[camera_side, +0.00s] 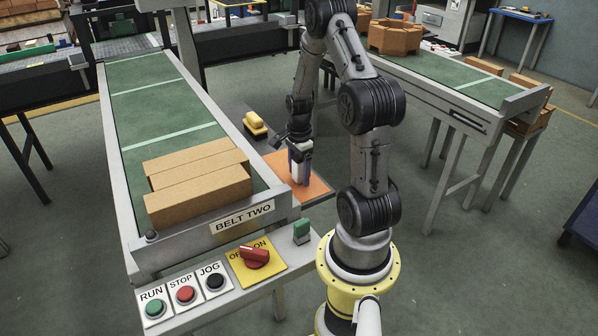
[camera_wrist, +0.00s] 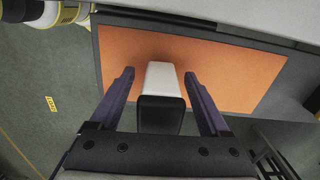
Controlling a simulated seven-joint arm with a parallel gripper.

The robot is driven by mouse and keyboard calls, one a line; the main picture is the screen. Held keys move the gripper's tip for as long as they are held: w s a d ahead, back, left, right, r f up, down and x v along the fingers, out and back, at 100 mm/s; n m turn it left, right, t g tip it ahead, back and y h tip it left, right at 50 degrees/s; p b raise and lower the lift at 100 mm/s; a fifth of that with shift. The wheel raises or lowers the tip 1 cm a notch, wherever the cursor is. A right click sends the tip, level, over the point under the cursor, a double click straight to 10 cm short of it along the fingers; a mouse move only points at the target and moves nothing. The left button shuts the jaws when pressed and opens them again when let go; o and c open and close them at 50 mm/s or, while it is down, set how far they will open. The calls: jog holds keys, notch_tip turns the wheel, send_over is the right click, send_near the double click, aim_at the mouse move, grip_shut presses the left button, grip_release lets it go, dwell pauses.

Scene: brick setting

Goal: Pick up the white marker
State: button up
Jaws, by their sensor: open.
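The white marker (camera_wrist: 161,77) shows in the wrist view as a blocky white body with a black end towards me. It is over the orange mat (camera_wrist: 250,75), between the two purple fingers of my gripper (camera_wrist: 159,74). The fingers are open, with a visible gap on each side of the marker. In the side view my gripper (camera_side: 300,178) points down at the orange mat (camera_side: 316,188), and the white of the marker (camera_side: 298,172) shows between the fingers. The marker's foot is partly hidden there, so I cannot tell whether it touches the mat.
A yellow and black object (camera_side: 255,124) lies behind the mat on the grey table. Belt two (camera_side: 165,120) with brown bricks (camera_side: 198,182) runs along the left. A control panel (camera_side: 210,282) stands in front. Another green belt (camera_side: 440,70) is at the right.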

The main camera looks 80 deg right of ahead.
grip_shut()
jog(key=shift+r, duration=0.15)
jog(key=shift+r, duration=0.6)
jog(key=s+a+r, duration=0.7)
jog(key=a+r, duration=0.4)
jog(key=shift+s+a+r, duration=0.3)
jog(key=shift+s, duration=0.1)
